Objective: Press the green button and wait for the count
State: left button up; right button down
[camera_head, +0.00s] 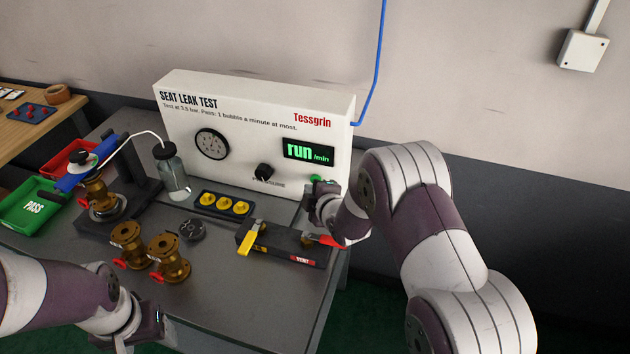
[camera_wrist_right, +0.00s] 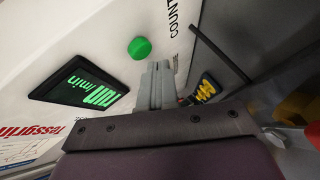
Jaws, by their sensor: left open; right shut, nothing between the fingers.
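The green button (camera_head: 316,178) is on the lower right of the white seat leak test panel (camera_head: 255,115). It is partly hidden by my right gripper (camera_head: 318,203) in the head view. In the right wrist view the round green button (camera_wrist_right: 139,48) shows whole, just past the tips of my right gripper (camera_wrist_right: 160,68). That gripper is shut and empty; a small gap seems to show, but I cannot tell its depth. The display (camera_head: 308,151) reads "run /min" in green. My left gripper (camera_head: 140,330) is open and empty at the bottom left, near the bench front.
A bottle (camera_head: 172,175) with a tube stands before the panel, left of a tray of yellow parts (camera_head: 222,205). Brass valves (camera_head: 168,258), a green PASS bin (camera_head: 32,207) and a red bin (camera_head: 68,158) stand left. A black block with yellow and red levers (camera_head: 283,243) lies below my right gripper.

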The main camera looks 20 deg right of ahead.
jog(key=shift+s+a, duration=0.7)
jog(key=shift+s, duration=0.35)
jog(key=shift+s+a, duration=0.7)
jog(key=shift+s, duration=0.35)
jog(key=s+r+m+g+p, duration=0.1)
jog(key=s+m, duration=0.1)
jog(key=s+d+r+m+g+p, duration=0.1)
jog(key=s+m+g, duration=0.1)
jog(key=s+r+m+g+h, duration=0.1)
jog(key=s+m, duration=0.1)
jog(key=shift+d+r+g+p, duration=0.3)
jog(key=shift+p, duration=0.1)
jog(key=s+r+m+g, duration=0.2)
jog(key=s+m+g, duration=0.1)
jog(key=s, duration=0.6)
jog(key=s+d+r+m+g+p, duration=0.1)
jog(key=s+m+g, duration=0.3)
jog(key=s, duration=0.5)
jog(key=shift+d+r+m, duration=0.15)
jog(key=shift+r+m, duration=0.3)
jog(key=shift+m, duration=0.65)
dwell(0.7)
